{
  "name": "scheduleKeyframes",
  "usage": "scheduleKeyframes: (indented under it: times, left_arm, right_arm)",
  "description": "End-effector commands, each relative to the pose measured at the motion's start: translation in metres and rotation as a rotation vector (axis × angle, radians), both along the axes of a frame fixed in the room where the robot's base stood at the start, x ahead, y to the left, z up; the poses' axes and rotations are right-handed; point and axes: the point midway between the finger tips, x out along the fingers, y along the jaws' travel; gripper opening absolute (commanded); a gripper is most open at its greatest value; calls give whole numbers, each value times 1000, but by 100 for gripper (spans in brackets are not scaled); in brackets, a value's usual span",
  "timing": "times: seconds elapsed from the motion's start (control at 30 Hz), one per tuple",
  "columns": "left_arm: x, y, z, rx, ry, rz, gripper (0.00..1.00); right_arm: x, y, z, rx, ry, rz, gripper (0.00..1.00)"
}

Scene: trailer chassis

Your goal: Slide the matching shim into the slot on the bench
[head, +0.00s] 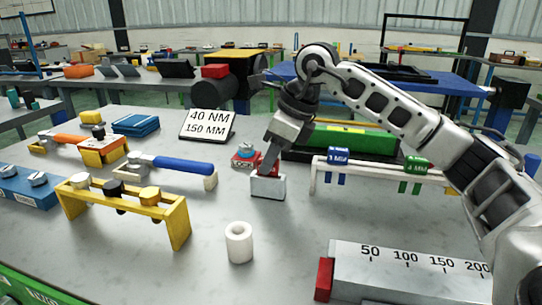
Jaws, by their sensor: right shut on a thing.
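My right gripper (268,168) reaches down from the right over the middle of the bench. It is shut on a small piece at its tips, mostly hidden by the fingers; a dark red part shows there. A small pale grey block (267,189) sits right under the fingertips; I cannot tell whether they touch it or whether it has a slot. I cannot make out which thing is the matching shim. A sign (208,123) reading "40 NM 150 MM" stands behind, to the left. My left gripper is not in view.
A white ring (239,243) stands in front. A long scale block (400,272) with a red end is at the front right. A yellow rack (120,196) and blue-handled tool (182,166) lie left. A white rack (390,174) with blue and green collars is right.

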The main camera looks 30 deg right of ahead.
Motion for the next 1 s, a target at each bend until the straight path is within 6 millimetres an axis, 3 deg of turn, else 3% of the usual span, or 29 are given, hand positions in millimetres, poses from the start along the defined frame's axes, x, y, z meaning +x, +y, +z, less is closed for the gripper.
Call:
scheduleKeyframes:
  times: [0.37,0.4,0.47,0.67,0.77,1.0]
  left_arm:
    - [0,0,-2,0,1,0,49]
    - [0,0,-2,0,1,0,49]
    - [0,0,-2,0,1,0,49]
    - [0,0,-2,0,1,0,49]
    - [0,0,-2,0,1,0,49]
    - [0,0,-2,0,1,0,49]
  right_arm:
    - [0,0,-2,1,-1,0,0]
    - [0,0,-2,0,0,0,31]
    - [0,0,-2,0,0,0,45]
    - [0,0,-2,0,0,0,45]
    - [0,0,-3,-1,1,0,70]
    - [0,0,-2,0,0,0,70]
